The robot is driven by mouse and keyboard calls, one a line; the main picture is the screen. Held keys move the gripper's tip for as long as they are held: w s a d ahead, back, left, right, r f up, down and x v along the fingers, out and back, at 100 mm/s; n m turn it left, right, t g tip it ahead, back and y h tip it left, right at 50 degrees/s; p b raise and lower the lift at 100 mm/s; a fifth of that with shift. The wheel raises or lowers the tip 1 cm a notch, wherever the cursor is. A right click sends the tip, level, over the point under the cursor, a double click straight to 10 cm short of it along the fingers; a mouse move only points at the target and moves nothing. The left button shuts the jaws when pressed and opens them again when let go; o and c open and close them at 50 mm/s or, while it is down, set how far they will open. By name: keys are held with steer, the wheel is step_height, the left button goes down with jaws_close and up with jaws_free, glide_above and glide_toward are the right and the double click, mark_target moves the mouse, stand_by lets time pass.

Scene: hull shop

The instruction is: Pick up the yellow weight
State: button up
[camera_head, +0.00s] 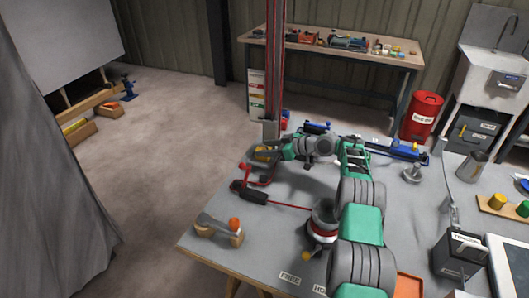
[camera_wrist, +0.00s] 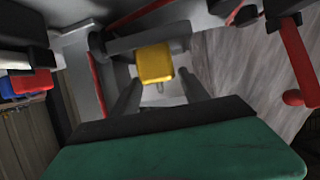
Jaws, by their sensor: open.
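A yellow block (camera_wrist: 154,62), which looks like the yellow weight, shows in the wrist view just beyond and between the fingertips of my gripper (camera_wrist: 160,88). A small grey stem shows below the block. The fingers stand apart, one on each side, and I cannot tell whether they touch it. In the head view a bit of yellow (camera_head: 263,153) shows at the far left part of the grey workbench (camera_head: 290,200), beside the end of my arm. My arm and a grey bracket hide much of that spot.
A tall red post (camera_head: 275,60) rises close by. A red-handled tool (camera_head: 252,195) and a wooden plane (camera_head: 218,230) lie on the bench's left side. A blue bar clamp (camera_head: 392,149) lies at the back. Yellow and green pieces sit on a wooden board (camera_head: 489,208) at right.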

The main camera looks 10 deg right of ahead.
steer(key=shift+c, duration=0.4)
jaws_close()
steer(key=shift+r, duration=0.15)
